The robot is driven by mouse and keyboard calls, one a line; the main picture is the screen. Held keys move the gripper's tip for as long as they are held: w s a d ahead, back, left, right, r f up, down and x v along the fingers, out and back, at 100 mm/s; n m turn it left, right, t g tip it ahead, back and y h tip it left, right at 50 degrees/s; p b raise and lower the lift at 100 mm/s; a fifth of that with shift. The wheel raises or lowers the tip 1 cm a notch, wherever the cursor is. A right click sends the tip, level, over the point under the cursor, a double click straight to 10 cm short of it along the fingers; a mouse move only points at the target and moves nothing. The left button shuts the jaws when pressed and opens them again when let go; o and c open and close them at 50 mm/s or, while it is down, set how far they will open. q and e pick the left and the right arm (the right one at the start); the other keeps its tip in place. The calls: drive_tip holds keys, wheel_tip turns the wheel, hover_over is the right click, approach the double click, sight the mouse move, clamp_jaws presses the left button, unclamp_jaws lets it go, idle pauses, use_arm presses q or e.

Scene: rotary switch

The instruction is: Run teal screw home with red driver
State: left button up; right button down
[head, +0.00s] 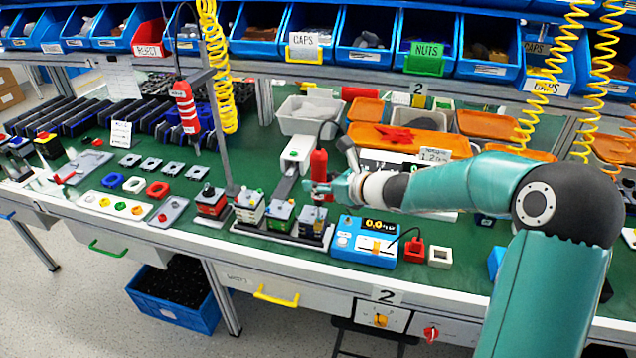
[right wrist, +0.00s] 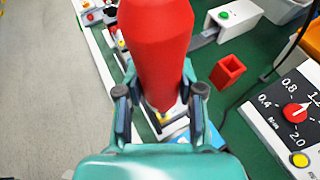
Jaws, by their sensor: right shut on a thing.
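My right gripper (head: 322,189) is shut on the red driver (head: 318,163), which stands upright above the row of switch units. In the right wrist view the driver's thick red handle (right wrist: 158,45) rises between the two fingers, and its lower end is mostly hidden by the gripper. The driver is above the rightmost dark switch unit (head: 312,222) of the row; I cannot tell whether its tip touches anything. I cannot make out the teal screw in either view. My left gripper is not in view.
A blue box with a display (head: 366,240) stands just right of the switch units. A red square holder (head: 414,250) and a white one (head: 440,257) stand beside it. A grey post (head: 222,130) rises behind the row. A dial panel (right wrist: 292,115) shows in the right wrist view.

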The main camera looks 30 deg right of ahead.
sight(325, 169)
drive_tip(key=shift+f+b, duration=0.6)
drive_tip(key=shift+b, duration=0.05)
idle(2.6)
drive_tip(key=shift+r+p, duration=1.85)
drive_tip(key=shift+r, duration=0.6)
